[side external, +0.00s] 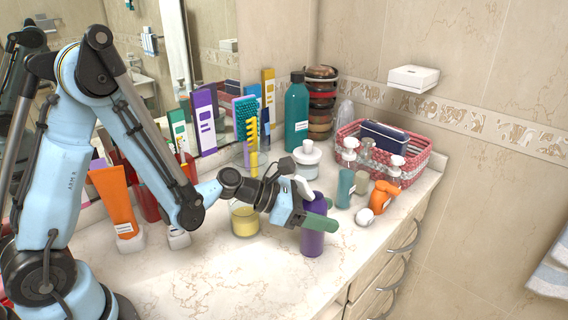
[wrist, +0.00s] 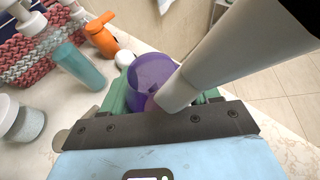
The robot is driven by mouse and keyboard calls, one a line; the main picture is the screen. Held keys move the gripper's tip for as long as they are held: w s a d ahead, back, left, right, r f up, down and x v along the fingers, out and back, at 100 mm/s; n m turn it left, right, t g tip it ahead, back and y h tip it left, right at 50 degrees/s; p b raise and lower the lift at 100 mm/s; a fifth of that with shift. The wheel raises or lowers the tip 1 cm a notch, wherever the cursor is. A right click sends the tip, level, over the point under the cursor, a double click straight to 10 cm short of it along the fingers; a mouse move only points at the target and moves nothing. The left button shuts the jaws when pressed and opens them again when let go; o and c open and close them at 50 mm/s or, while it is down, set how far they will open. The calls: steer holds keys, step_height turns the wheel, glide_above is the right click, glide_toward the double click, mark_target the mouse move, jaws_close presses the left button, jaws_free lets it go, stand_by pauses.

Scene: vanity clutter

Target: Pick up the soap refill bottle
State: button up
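A purple bottle (side external: 313,242) stands upright on the counter at my gripper, and I take it as the soap refill bottle, though I cannot read a label. My gripper (side external: 318,220) reaches it from the left, with one green finger crossing in front of the bottle. In the wrist view the purple bottle (wrist: 150,74) sits between the green fingers of my gripper (wrist: 163,98). The left finger is close against it. A pale cylinder hides its right side, so I cannot tell whether both fingers press on it.
A teal bottle (side external: 345,188), an orange pump bottle (side external: 380,196) and a round white item (side external: 364,216) stand just right. A pink woven basket (side external: 415,160) is behind them. A yellow-filled glass (side external: 244,220) is left of my gripper. The front counter (side external: 210,285) is clear.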

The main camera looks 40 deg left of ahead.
mark_target(323, 197)
jaws_close()
steer(key=shift+r, duration=0.15)
steer(key=shift+r, duration=0.45)
step_height(323, 197, up, 3)
steer(key=shift+s+d+r, duration=0.1)
steer(key=shift+s, duration=0.05)
steer(key=s+d+r, duration=0.6)
steer(key=s+d, duration=0.2)
steer(key=shift+r, duration=0.3)
